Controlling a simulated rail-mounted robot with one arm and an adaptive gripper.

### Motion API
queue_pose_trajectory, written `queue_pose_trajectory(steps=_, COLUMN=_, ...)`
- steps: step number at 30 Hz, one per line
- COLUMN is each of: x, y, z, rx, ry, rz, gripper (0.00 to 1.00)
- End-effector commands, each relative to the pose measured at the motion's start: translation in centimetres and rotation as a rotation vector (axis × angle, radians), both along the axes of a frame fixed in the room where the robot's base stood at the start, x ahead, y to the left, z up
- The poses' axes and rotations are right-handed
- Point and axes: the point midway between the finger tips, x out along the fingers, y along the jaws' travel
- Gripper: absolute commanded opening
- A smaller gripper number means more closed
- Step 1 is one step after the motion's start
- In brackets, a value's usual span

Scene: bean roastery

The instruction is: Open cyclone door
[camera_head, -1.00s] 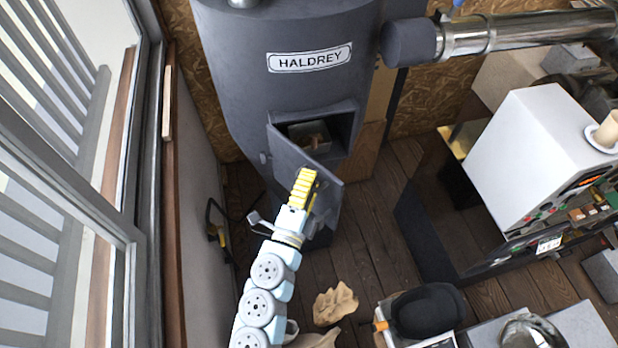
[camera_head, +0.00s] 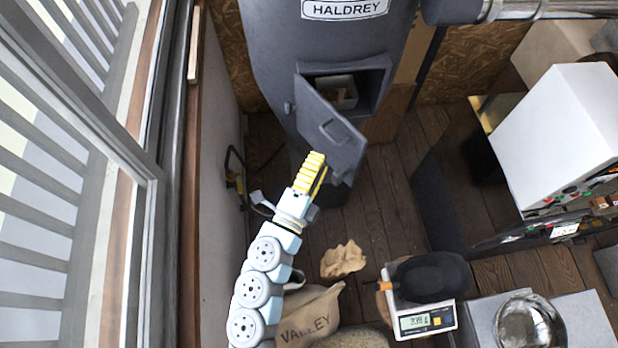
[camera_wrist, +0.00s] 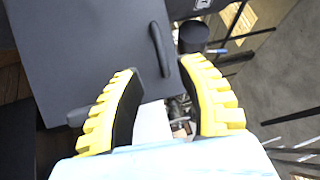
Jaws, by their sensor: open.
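The grey cyclone (camera_head: 320,45) labelled HALDREY stands at the top of the head view. Its door (camera_head: 327,122) is swung out on its left side, and the opening (camera_head: 365,88) shows a light box-like thing inside. The door has a dark bar handle (camera_head: 336,132) on its outer face. My gripper (camera_head: 315,172) with yellow ribbed fingers is just in front of the door's lower part. In the wrist view, my gripper (camera_wrist: 165,100) is open and empty, with the door (camera_wrist: 85,50) and its handle (camera_wrist: 160,50) ahead, apart from the fingers.
A window wall (camera_head: 195,200) runs close along the left. A scale (camera_head: 425,318) with a black scoop (camera_head: 432,278), a crumpled brown bag (camera_head: 343,260) and a VALLEY sack (camera_head: 308,318) lie below right. A white machine (camera_head: 560,135) stands right. Wooden floor (camera_head: 385,200) is free between.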

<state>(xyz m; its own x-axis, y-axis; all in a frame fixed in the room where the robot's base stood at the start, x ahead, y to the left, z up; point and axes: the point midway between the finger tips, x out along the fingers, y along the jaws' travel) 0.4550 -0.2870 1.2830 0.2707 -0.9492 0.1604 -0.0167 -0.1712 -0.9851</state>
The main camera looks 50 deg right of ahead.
Motion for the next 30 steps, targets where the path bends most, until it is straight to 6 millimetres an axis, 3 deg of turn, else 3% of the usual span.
queue_pose_trajectory(steps=12, x=-1.1, y=3.7, z=-0.7, rx=0.001, ry=0.001, rz=-0.001, gripper=0.39)
queue_pose_trajectory(steps=26, x=-1.3, y=4.3, z=-0.7, rx=0.001, ry=0.000, rz=-0.002, gripper=0.39)
queue_pose_trajectory(steps=27, x=-1.3, y=4.3, z=-0.7, rx=0.000, ry=0.000, rz=-0.002, gripper=0.34)
queue_pose_trajectory(steps=30, x=-1.3, y=4.3, z=-0.7, rx=0.000, ry=0.000, rz=-0.002, gripper=0.05)
